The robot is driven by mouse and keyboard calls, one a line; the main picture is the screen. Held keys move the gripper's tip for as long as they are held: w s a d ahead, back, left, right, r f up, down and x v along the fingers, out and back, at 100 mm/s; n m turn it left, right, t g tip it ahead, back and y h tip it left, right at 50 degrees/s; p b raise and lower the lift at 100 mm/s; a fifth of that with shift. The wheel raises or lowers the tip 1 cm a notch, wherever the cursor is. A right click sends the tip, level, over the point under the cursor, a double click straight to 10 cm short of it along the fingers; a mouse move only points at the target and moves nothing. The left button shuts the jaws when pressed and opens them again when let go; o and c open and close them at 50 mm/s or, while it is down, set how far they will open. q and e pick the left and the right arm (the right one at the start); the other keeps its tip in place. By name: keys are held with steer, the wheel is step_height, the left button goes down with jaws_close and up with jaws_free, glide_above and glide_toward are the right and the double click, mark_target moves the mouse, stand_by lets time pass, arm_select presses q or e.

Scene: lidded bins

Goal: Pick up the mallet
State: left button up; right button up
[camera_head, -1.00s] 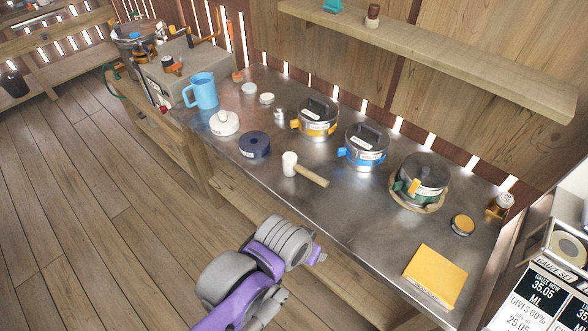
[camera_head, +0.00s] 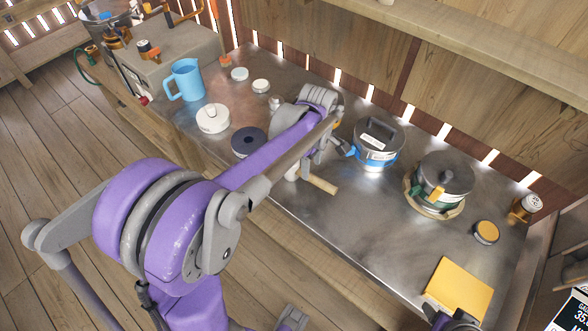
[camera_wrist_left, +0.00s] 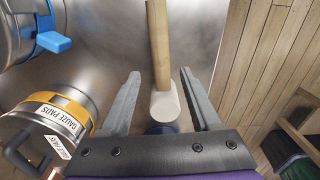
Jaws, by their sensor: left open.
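The mallet, with a pale head and a wooden handle (camera_head: 320,184), lies on the metal counter. Its head is partly hidden by my left arm in the head view. In the left wrist view the handle (camera_wrist_left: 158,45) runs upward and the head (camera_wrist_left: 164,104) lies between the two fingers. My left gripper (camera_head: 322,158) is open and empty above the mallet; its fingers (camera_wrist_left: 160,77) are on either side of it in the wrist view, not visibly touching. A dark part at the bottom right edge may belong to my right arm; its jaws are not clear.
A blue-banded pot (camera_head: 376,147) and a green-banded pot (camera_head: 439,181) stand to the right. A yellow-banded pot (camera_wrist_left: 62,108) is close beside the left gripper. A navy roll (camera_head: 247,142), white lidded dish (camera_head: 212,118) and blue jug (camera_head: 186,80) are left. A yellow pad (camera_head: 458,288) lies at right.

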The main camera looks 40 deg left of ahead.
mark_target(310, 178)
arm_select(q)
step_height(310, 178, down, 7)
steer(key=shift+s+r, duration=0.1)
steer(key=shift+r, duration=0.05)
stand_by(0.4)
jaws_close()
